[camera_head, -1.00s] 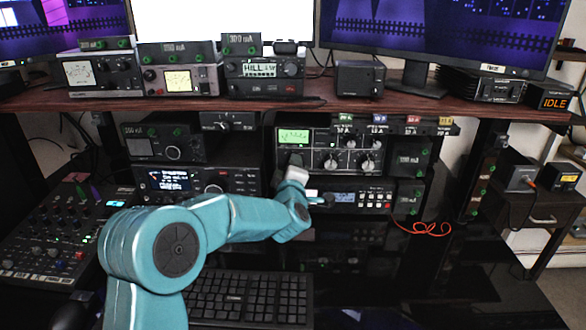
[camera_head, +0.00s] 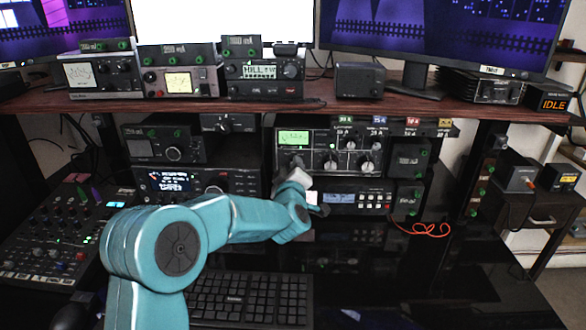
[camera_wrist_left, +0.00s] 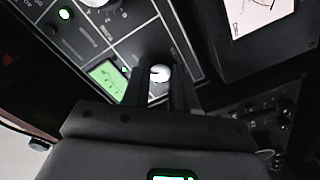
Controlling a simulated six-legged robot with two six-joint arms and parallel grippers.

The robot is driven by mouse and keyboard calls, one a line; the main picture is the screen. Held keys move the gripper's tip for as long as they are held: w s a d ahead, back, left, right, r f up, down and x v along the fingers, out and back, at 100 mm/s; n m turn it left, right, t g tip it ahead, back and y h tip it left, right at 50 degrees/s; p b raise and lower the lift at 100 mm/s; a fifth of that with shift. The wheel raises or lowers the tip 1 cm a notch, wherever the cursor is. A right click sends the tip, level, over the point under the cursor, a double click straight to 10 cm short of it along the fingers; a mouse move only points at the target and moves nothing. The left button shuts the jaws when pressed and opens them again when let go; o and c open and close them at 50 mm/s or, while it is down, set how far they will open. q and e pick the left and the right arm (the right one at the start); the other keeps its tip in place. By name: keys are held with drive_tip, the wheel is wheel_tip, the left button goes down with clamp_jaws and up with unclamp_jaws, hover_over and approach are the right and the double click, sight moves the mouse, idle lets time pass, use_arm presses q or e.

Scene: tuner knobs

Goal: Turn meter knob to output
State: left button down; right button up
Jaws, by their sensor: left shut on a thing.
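The tuner (camera_head: 318,142) stands on the lower shelf, with a green-lit meter (camera_head: 293,138) at its upper left and several pale knobs to the right. My left gripper (camera_head: 296,172) is at the tuner's left side, below the meter, and its jaws are mostly hidden by the wrist. In the left wrist view the two dark fingers (camera_wrist_left: 162,88) are shut on a pale-capped meter knob (camera_wrist_left: 160,73), one on each side. The green meter (camera_wrist_left: 107,81) is beside it. The knob's exact pointer setting cannot be read. My right gripper is not in view.
Below the tuner is a radio (camera_head: 345,199) with a display and small buttons. Other radios (camera_head: 190,182) stand to the left. A keyboard (camera_head: 250,298) and a mixer (camera_head: 50,240) lie in front.

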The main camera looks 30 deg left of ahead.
use_arm(q)
drive_tip(key=shift+r, duration=0.1)
drive_tip(key=c, duration=0.9)
unclamp_jaws()
drive_tip(key=v, duration=1.6)
drive_tip(key=shift+s+b, duration=0.25)
drive_tip(key=shift+b, duration=0.1)
